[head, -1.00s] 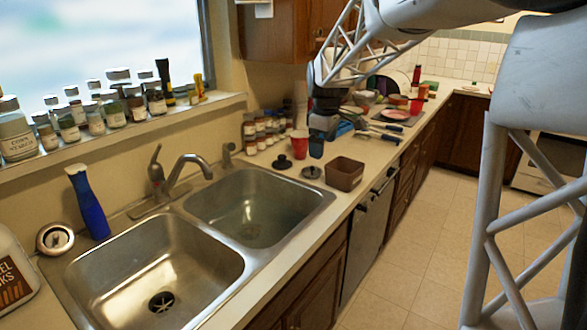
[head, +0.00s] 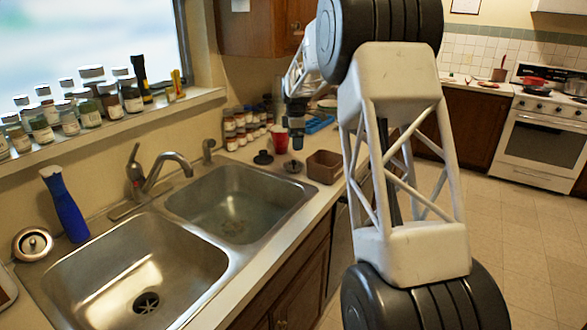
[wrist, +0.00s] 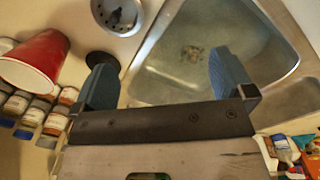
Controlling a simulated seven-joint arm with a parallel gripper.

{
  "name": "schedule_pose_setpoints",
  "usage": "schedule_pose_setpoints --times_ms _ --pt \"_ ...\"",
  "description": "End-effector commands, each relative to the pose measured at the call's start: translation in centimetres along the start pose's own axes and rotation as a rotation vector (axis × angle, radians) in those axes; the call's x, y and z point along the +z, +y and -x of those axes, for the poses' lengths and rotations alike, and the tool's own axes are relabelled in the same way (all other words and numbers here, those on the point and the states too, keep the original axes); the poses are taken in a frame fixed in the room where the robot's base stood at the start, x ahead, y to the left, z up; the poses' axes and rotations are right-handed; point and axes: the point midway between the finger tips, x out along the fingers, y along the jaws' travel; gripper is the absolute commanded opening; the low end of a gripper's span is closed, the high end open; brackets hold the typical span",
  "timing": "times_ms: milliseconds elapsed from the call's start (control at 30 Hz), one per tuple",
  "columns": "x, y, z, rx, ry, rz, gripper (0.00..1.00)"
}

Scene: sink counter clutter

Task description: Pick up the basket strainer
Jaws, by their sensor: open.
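The basket strainer (head: 293,166) is a small grey metal disc on the counter, between the sink's far right corner and a brown box. In the wrist view the strainer (wrist: 118,15) lies at the top edge, partly cut off, with holes and a central knob showing. My gripper (head: 297,136) is above the counter near the red cup, beyond the strainer in the head view. In the wrist view my gripper (wrist: 164,72) is open, with nothing between its blue-grey fingers. The strainer is outside the fingers, apart from them.
A red cup (head: 281,140), a black stopper (head: 263,157) and the brown box (head: 324,166) stand close to the strainer. Several spice jars (head: 236,131) line the wall. The double sink (head: 240,205) lies to the left. A round metal item (head: 32,244) sits by its left end.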

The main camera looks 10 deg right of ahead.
Motion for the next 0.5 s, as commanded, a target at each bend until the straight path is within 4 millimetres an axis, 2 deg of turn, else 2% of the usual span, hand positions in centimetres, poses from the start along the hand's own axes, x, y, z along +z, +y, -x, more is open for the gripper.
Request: schedule_pose_setpoints --times_ms 33,200,300,500 --pt "0.1 1.1 -1.0 -0.005 0.000 0.025 1.00" --pt "0.5 4.3 -3.8 -0.017 0.002 0.115 1.00" --pt "0.6 5.8 -5.2 -0.022 0.003 0.158 1.00" --pt "0.8 7.5 -7.0 -0.029 0.004 0.213 1.00"
